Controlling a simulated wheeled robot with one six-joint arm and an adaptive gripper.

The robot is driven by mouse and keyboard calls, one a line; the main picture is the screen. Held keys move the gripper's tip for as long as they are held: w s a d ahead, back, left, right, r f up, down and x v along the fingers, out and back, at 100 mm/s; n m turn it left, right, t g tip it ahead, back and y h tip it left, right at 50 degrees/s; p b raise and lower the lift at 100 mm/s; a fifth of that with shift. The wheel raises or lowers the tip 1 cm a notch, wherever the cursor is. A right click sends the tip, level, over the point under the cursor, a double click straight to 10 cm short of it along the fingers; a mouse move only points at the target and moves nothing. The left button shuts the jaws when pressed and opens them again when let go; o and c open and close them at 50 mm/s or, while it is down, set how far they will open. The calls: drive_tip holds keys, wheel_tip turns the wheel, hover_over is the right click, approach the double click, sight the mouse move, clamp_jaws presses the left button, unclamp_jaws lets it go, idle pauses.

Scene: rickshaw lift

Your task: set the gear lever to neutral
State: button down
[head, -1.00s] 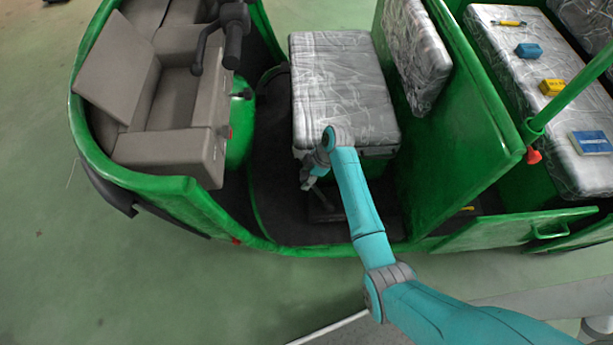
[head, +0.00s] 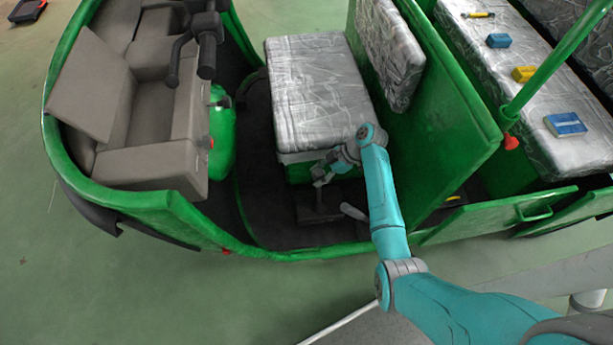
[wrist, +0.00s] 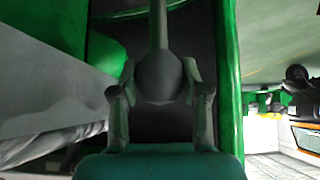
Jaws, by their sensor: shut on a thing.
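The gear lever rises from a dark base plate (head: 318,208) on the rickshaw floor, in front of the driver's seat box. Its thin shaft (head: 318,198) stands close to upright in the head view. In the wrist view, its round dark knob (wrist: 160,78) sits between my fingers, with the shaft (wrist: 159,25) running up the picture. My gripper (head: 321,179) is shut on the knob; the fingers (wrist: 160,90) touch it from both sides. The fingers hide part of the lever top in the head view.
The wrapped driver's seat (head: 320,95) is behind my gripper, and the green partition (head: 430,120) is to the right. The green floor rim (head: 310,254) runs along the front.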

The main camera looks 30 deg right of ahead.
drive_tip(key=shift+s+d+y, duration=0.25)
drive_tip(key=shift+d+y, duration=0.05)
drive_tip(key=shift+d, duration=0.3)
drive_tip(key=c, duration=0.5)
unclamp_jaws()
drive_tip(key=shift+c, duration=0.2)
drive_tip(key=v, duration=1.2)
